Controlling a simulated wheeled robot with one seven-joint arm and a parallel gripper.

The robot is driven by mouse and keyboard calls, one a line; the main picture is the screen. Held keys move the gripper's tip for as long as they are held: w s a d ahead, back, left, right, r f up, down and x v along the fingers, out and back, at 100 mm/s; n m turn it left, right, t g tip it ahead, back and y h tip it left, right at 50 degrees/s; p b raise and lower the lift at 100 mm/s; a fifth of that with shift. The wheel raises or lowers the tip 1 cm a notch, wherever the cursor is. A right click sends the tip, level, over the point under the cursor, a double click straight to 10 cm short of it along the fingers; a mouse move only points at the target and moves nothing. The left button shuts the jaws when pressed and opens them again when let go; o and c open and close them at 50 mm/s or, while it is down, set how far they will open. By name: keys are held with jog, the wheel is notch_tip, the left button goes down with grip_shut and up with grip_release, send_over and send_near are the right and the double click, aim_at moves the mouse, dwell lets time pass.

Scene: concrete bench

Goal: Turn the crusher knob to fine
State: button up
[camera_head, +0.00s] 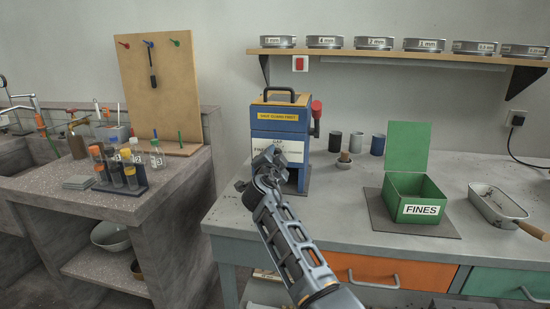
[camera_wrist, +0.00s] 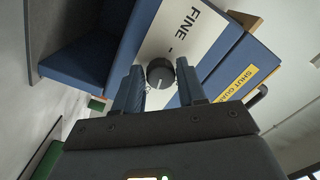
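The blue crusher (camera_head: 280,118) stands on the bench with a yellow guard label on its upper part. Its dark round knob (camera_wrist: 160,74) shows in the wrist view on a white panel (camera_wrist: 165,42) marked "FINE". A pale mark shows on the knob face. In the head view my gripper hides the knob and part of the panel. My gripper (camera_head: 268,156) is in front of the crusher face. In the wrist view its two blue fingers are apart, one on each side of the knob; I cannot tell whether they touch it.
A red-knobbed lever (camera_head: 316,110) sticks out at the crusher's right side. An open green FINES box (camera_head: 418,199) stands on a dark mat to the right.

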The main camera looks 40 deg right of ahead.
jog(key=c, duration=0.7)
jog(key=shift+o, duration=0.2)
jog(key=shift+f, duration=0.1)
jog(key=n+p, duration=0.2)
jog(key=n, duration=1.4)
jog(key=n+g+h+p, duration=0.1)
jog(key=n+p, duration=0.1)
jog(key=n, duration=1.4)
jog(key=shift+r+g, duration=0.2)
jog(key=shift+g, duration=0.1)
jog(key=shift+n, duration=0.3)
